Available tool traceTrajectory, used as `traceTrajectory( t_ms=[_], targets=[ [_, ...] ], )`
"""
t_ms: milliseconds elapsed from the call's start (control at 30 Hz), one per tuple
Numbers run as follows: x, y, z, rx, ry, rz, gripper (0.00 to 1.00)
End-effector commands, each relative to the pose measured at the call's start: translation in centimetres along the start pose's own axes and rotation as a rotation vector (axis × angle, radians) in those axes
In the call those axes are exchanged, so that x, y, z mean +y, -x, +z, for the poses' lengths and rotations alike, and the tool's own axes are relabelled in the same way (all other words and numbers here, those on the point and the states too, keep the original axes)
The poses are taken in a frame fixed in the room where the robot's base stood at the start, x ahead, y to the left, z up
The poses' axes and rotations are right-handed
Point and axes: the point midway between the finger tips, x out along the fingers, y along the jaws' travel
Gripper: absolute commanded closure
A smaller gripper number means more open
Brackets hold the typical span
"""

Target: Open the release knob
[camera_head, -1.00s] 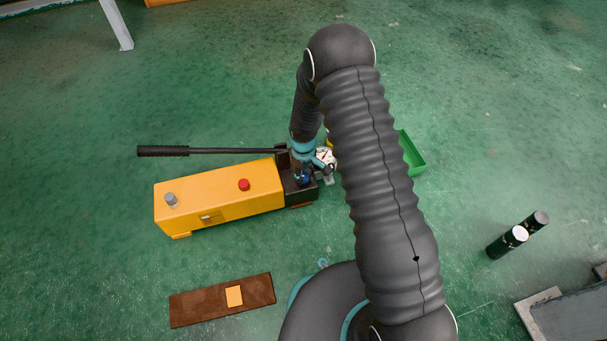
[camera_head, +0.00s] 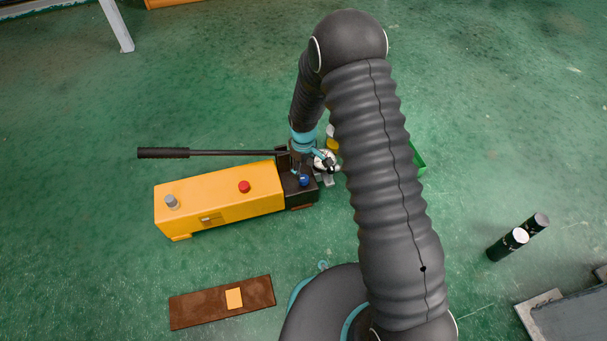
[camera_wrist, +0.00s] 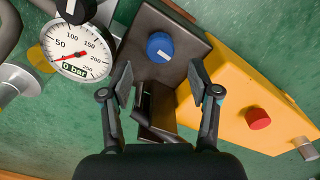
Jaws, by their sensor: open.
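A blue round knob (camera_wrist: 160,47) with a white mark sits on the dark block (camera_wrist: 177,22) at the end of the yellow pump body (camera_wrist: 275,75). In the head view the blue knob (camera_head: 304,181) shows on the block just below my gripper (camera_head: 312,168). In the wrist view my gripper (camera_wrist: 160,85) is open and empty. Its two fingers stand apart, with the knob beyond the tips and between them in the picture. Contact with the knob cannot be seen.
A pressure gauge (camera_wrist: 77,50) reading 0 bar stands left of the knob. A red button (camera_head: 244,186) and a grey cap (camera_head: 171,201) are on the yellow body. A long black lever (camera_head: 215,152) runs left. A brown board (camera_head: 205,304) lies on the floor.

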Motion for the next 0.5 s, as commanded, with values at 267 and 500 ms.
traceTrajectory(
  t_ms=[267,500],
  targets=[
    [0.0,5.1,0.0,0.002,0.000,0.001,0.39],
    [0.0,7.0,0.0,0.000,0.000,0.000,0.39]
  ],
)
